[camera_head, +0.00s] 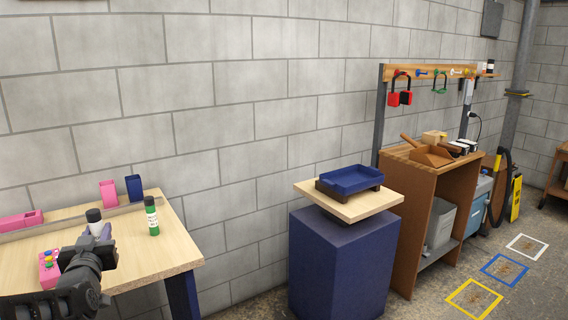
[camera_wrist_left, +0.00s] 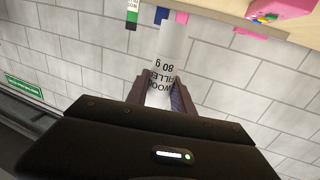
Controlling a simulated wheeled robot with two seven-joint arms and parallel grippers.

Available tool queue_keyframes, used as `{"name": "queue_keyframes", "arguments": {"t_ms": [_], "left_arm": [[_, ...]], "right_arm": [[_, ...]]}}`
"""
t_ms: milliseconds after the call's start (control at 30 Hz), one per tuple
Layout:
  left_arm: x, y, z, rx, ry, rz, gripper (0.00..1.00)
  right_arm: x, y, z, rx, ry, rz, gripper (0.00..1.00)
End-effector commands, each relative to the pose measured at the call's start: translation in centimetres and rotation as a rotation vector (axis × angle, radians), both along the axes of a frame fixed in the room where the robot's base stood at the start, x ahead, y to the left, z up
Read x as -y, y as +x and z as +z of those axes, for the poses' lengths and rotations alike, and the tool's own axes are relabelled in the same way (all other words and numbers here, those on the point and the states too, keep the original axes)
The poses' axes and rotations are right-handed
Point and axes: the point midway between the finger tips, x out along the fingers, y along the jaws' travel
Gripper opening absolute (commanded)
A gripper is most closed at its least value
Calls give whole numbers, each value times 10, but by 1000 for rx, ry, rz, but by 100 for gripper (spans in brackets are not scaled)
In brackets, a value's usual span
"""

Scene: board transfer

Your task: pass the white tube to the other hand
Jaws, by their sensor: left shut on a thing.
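The white tube (camera_head: 97,228) with a black cap shows at the left of the head view, standing up out of my left gripper (camera_head: 97,238). In the left wrist view the tube (camera_wrist_left: 167,62) carries black lettering and sits between the two fingers of my left gripper (camera_wrist_left: 163,88), which is shut on it. The lower part of the tube is hidden by the gripper in the head view. The tube appears held over the light wooden table (camera_head: 150,255). My right gripper is in neither view.
Pink (camera_head: 108,193) and blue (camera_head: 134,188) holders stand at the back. A blue tray (camera_head: 349,180) rests on a pedestal (camera_head: 340,262). Floor lies between table and pedestal.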

Motion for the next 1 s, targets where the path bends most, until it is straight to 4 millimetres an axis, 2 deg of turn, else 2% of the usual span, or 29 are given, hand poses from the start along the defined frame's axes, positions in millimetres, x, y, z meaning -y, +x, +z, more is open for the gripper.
{"name": "queue_keyframes", "arguments": {"t_ms": [33,100,167,467,667,767,900,1000], "left_arm": [[-2,-1,12,9,2,8,0],[0,-4,21,7,1,14,0],[12,-3,21,4,-1,4,0],[71,5,-7,-2,-1,-68,0],[129,7,-42,-4,0,-148,0],[167,4,-69,-8,-3,-205,0],[231,-8,-116,-10,-4,-303,0],[262,-16,-145,-8,-3,-356,0]], "right_arm": [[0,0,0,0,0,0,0],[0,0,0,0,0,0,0],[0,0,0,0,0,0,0],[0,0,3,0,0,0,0],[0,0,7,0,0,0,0],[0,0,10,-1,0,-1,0],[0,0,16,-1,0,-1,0],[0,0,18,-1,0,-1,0]]}}
